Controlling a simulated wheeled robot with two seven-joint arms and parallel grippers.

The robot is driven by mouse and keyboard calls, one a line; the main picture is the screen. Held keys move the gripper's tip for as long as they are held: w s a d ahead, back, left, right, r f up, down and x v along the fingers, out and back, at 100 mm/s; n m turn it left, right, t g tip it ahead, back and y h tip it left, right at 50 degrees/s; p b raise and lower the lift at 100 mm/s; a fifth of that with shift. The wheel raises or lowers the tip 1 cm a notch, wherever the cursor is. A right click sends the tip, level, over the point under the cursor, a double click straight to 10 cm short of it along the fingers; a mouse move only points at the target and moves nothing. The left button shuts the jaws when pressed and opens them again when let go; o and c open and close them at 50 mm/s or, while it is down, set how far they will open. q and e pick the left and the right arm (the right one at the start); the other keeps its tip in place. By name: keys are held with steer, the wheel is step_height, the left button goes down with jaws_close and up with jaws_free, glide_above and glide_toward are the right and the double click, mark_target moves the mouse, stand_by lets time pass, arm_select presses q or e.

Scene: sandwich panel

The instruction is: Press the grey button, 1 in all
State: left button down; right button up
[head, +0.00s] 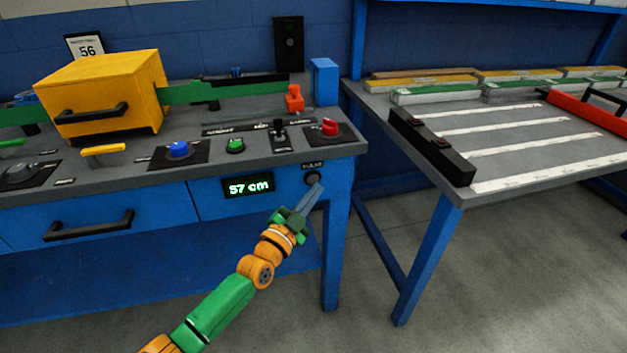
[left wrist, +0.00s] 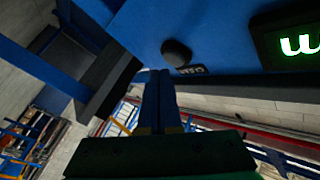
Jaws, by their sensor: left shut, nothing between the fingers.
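A dark grey round button (head: 312,179) sits on the blue front face of the bench, under a small label, right of the green "57 cm" display (head: 248,186). In the left wrist view the button (left wrist: 176,52) stands out from the blue panel, with part of a label beside it. My left gripper (head: 317,188) is shut and empty, its fingertips just in front of and slightly below the button. In the left wrist view the closed fingers (left wrist: 160,76) point toward the panel, close to the button. Whether they touch it is hard to tell.
The bench top holds a red button (head: 329,127), a green button (head: 235,145), a blue button (head: 179,149) and a yellow box (head: 101,95). A second table (head: 455,186) stands to the right. The floor between them is clear.

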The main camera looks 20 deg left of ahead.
stand_by(0.4)
arm_select(q)
steer(key=shift+w+a+b, duration=0.25)
steer(key=shift+w+b, duration=0.1)
steer(key=shift+w, duration=0.05)
steer(key=shift+w+a+b, duration=0.2)
steer(key=shift+w+b, duration=0.1)
steer(key=shift+b, duration=0.2)
stand_by(0.4)
stand_by(0.4)
steer(key=shift+s+d+p, duration=0.45)
steer(key=shift+s+p, duration=0.2)
steer(key=shift+p, duration=0.3)
